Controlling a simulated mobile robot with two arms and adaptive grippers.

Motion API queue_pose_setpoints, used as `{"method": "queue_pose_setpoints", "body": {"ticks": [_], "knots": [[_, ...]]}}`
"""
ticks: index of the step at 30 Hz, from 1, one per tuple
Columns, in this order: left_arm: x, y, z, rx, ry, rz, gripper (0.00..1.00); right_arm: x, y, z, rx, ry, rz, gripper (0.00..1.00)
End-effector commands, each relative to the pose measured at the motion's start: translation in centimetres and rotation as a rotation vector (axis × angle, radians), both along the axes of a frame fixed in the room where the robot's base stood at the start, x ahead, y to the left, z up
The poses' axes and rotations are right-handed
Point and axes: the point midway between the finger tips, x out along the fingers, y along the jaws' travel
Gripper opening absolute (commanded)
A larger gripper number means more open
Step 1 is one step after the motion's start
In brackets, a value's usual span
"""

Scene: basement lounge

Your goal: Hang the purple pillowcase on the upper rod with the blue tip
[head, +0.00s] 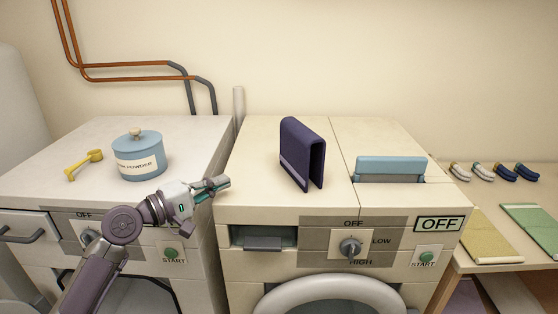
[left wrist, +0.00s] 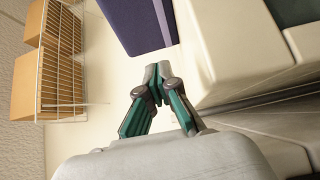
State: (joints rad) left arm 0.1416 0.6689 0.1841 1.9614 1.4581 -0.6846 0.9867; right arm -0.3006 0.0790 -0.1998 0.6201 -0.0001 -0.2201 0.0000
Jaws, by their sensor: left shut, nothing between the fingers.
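The purple pillowcase (head: 302,150) is dark, with a paler band near its lower edge. It is folded over like an upside-down U and stands upright on the top of the right machine. It also shows at the top of the left wrist view (left wrist: 130,18). My left gripper (head: 222,184) is shut and empty, left of the pillowcase and apart from it, near the front edge between the two machines. Its closed fingertips show in the left wrist view (left wrist: 158,72). My right gripper is not in view. No rod with a blue tip can be made out.
On the left machine stand a blue powder canister (head: 138,155) and a yellow scoop (head: 84,164). The right machine has a blue flap (head: 390,167) and a front knob (head: 349,247). A right-hand table holds folded yellow (head: 475,235) and green (head: 530,225) cloths and several clips.

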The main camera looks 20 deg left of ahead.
Motion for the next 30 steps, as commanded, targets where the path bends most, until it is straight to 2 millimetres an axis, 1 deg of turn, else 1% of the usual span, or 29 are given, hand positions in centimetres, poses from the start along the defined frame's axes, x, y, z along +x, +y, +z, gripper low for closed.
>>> {"method": "queue_pose_setpoints", "body": {"ticks": [1, 3, 15, 17, 18, 21, 24, 30], "knots": [[1.0, -0.7, 0.6, -0.001, -0.003, -0.001, 0.00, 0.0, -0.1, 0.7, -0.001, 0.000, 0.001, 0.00], [2.4, -1.5, 0.5, -0.003, -0.003, 0.000, 0.00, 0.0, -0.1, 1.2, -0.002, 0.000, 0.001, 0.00], [9.8, -6.0, 0.3, -0.001, 0.000, -0.001, 0.00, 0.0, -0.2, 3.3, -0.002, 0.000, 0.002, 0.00], [10.8, -6.7, 0.3, 0.001, -0.001, -0.001, 0.00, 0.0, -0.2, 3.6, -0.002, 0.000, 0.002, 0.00], [10.8, -7.5, 0.4, 0.001, 0.001, -0.003, 0.00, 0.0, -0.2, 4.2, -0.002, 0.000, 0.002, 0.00], [11.1, -8.9, 0.3, 0.001, 0.001, -0.003, 0.00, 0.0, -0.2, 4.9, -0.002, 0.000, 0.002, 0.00], [11.3, -9.7, 0.2, 0.002, 0.001, -0.001, 0.00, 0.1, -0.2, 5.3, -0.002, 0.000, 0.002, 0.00], [11.5, -10.4, 0.0, 0.004, 0.000, -0.001, 0.00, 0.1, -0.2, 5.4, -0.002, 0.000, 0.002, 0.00]]}}
